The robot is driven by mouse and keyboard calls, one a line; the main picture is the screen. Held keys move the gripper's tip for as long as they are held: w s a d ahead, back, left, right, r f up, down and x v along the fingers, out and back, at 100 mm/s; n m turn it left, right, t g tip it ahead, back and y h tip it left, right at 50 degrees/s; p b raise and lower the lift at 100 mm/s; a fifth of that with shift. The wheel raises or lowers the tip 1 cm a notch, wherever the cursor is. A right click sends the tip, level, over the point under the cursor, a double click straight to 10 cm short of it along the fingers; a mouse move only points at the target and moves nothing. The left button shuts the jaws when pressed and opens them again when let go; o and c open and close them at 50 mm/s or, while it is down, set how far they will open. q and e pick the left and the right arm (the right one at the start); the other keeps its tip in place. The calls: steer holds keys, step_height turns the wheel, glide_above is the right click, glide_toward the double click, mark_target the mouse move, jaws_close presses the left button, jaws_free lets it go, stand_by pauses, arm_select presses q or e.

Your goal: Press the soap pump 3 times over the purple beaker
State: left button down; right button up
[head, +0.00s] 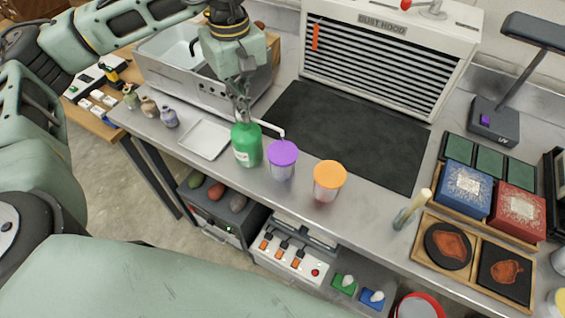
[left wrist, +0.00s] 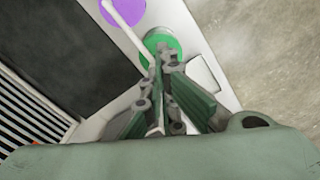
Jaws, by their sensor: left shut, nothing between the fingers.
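A green soap pump bottle (head: 246,146) stands upright on the grey bench, its thin white spout reaching right to over the purple beaker. The purple beaker (head: 282,160) stands just right of the bottle; its purple top faces up. My left gripper (head: 240,108) points down directly above the bottle, shut and empty, with its fingertips at the pump head; I cannot tell whether they touch it. My right gripper is not in view.
An orange-topped beaker (head: 329,180) stands right of the purple one. A white tray (head: 205,138) lies left of the bottle, with small jars (head: 149,106) beyond it. A dust hood (head: 390,60) and dark mat (head: 345,135) are behind. The bench's front edge is close.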

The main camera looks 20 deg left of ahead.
arm_select(q)
steer(key=shift+s+f, duration=0.1)
steer(key=shift+r+p, duration=0.9)
steer(key=shift+r, duration=0.75)
steer(key=shift+f, duration=0.15)
steer(key=shift+f+b, duration=1.7)
steer(key=shift+r, duration=0.2)
steer(key=shift+r+p, duration=1)
steer(key=shift+r, duration=0.6)
